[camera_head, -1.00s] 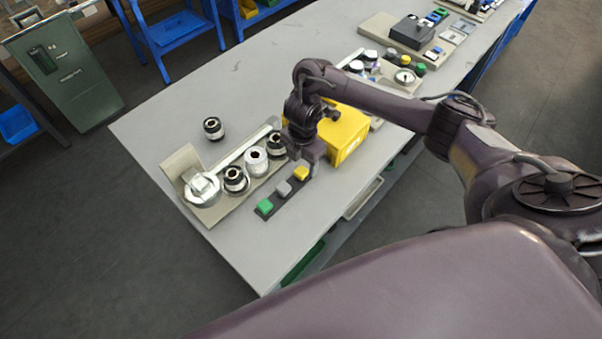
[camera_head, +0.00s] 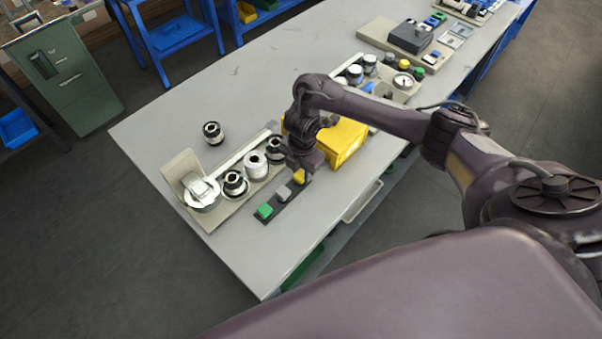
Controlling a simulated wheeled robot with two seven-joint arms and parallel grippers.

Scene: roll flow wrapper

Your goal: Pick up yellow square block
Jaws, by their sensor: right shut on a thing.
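The yellow square block (camera_head: 299,176) is at the far right end of a dark strip (camera_head: 284,196). A grey block (camera_head: 284,191) and a green block (camera_head: 265,210) sit on the same strip, to its lower left. My right gripper (camera_head: 303,172) is over the yellow block, pointing down, and is shut on it. The fingertips and the upper part of the block are partly hidden by the gripper body. I cannot tell whether the block still touches the strip. My left gripper is not in view.
A yellow bin (camera_head: 343,140) stands close behind and right of my right gripper. A tray (camera_head: 221,211) with several rollers lies to the left, and a loose roller (camera_head: 213,132) stands beyond it. The table's front edge is near; its middle back (camera_head: 240,85) is clear.

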